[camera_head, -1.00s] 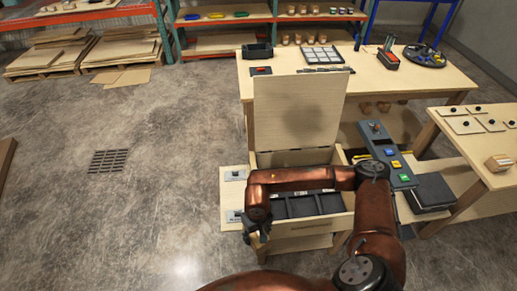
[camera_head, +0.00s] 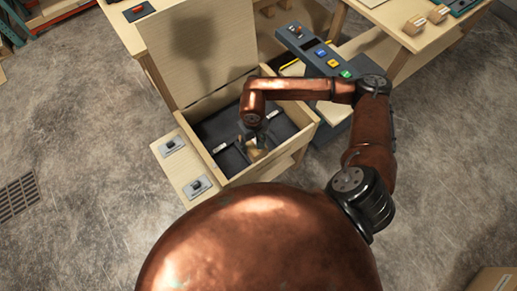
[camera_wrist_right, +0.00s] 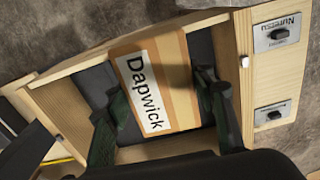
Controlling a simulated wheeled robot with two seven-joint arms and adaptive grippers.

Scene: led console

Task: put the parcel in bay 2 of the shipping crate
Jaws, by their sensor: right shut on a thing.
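The shipping crate (camera_head: 292,152) is a pale wooden box with its lid (camera_head: 200,45) up and dark bays inside. My right gripper (camera_head: 255,136) is over the crate's interior, pointing down. It is shut on the parcel (camera_head: 257,153), a small tan box mostly hidden by the gripper in the head view. In the right wrist view the parcel (camera_wrist_right: 160,82) shows a white "Dapwick" label, between the two dark fingers of the gripper (camera_wrist_right: 167,105). It is within the crate walls in that view. I cannot read the bay numbers or tell whether it touches the floor. My left gripper is not in view.
A side ledge (camera_head: 183,167) left of the crate carries two switch plates. A console (camera_head: 318,55) with coloured buttons stands at its right. A table (camera_head: 393,20) at the upper right holds small boxes. The raised lid stands behind the bays.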

